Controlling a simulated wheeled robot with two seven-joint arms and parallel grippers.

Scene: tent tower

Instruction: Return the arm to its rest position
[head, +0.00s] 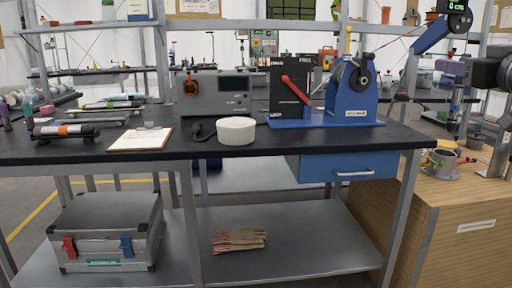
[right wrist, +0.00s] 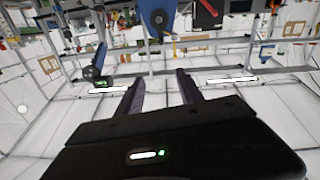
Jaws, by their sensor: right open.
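My right gripper (head: 452,75) is at the right edge of the head view, raised above the bench, and its dark body is partly cut off by the frame. In the right wrist view my right gripper (right wrist: 161,88) has its two dark fingers apart with nothing between them, so it is open and empty. The fingers point towards the upside-down room. My left gripper is not in the head view.
A black-topped bench (head: 75,150) holds a blue winch stand (head: 350,104), a white round block (head: 236,130), a grey instrument (head: 214,94) and a clipboard (head: 139,139). A wooden cabinet (head: 412,215) with a cup (head: 443,161) stands at right, below my right arm.

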